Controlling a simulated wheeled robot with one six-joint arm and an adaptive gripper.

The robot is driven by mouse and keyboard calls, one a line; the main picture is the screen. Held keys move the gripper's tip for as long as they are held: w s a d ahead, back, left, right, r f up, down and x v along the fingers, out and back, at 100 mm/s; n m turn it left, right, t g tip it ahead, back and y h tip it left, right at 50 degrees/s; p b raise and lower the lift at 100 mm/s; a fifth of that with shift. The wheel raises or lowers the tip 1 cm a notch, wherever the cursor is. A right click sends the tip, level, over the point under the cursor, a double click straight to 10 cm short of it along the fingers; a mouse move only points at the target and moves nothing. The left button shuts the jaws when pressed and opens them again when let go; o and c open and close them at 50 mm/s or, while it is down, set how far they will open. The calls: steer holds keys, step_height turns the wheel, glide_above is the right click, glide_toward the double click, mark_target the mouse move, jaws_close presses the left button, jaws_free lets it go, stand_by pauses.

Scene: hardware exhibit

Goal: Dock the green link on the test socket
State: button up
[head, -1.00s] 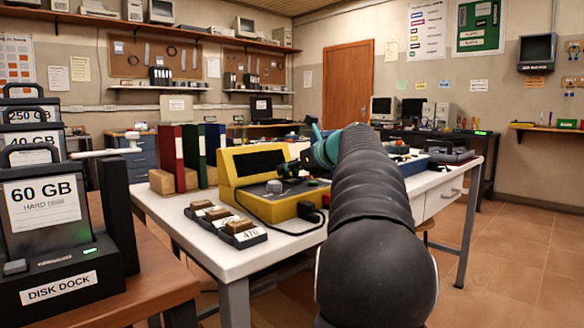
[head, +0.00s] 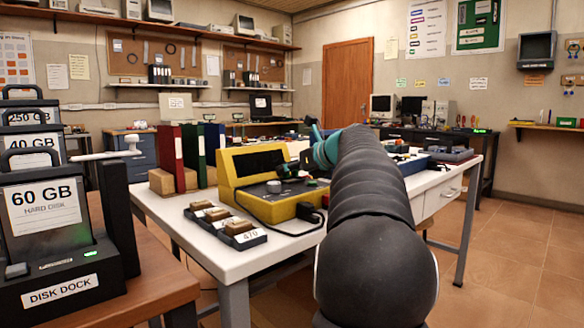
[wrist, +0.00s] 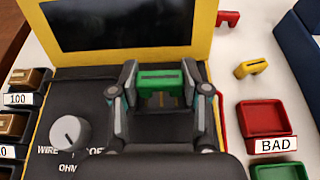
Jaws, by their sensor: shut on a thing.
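The green link (wrist: 160,78) is a small bridge-shaped piece held between the fingertips of my gripper (wrist: 160,86) in the wrist view. The gripper is shut on it, over the dark panel of the yellow tester (wrist: 205,28). Small yellowish marks show on the panel just below the link; the test socket is mostly hidden by the link and fingers. I cannot tell whether the link touches the panel. In the head view my gripper (head: 287,171) is over the tester (head: 228,165), and the link cannot be made out there.
A grey knob (wrist: 70,135) stands on the panel left of my gripper. A red BAD tray (wrist: 270,118), a yellow link (wrist: 250,68) and a red link (wrist: 228,18) lie to the right. Labelled blocks (wrist: 22,128) stand to the left. The tester's screen (wrist: 115,22) rises behind.

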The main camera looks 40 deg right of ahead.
steer(key=shift+f, duration=0.4)
stand_by(0.5)
steer(key=o, duration=0.7)
steer(key=shift+c, duration=0.2)
steer(key=shift+p+v, duration=1.35)
steer(key=shift+v, duration=3.95)
steer(key=shift+s, duration=0.25)
steer(key=shift+d, duration=0.1)
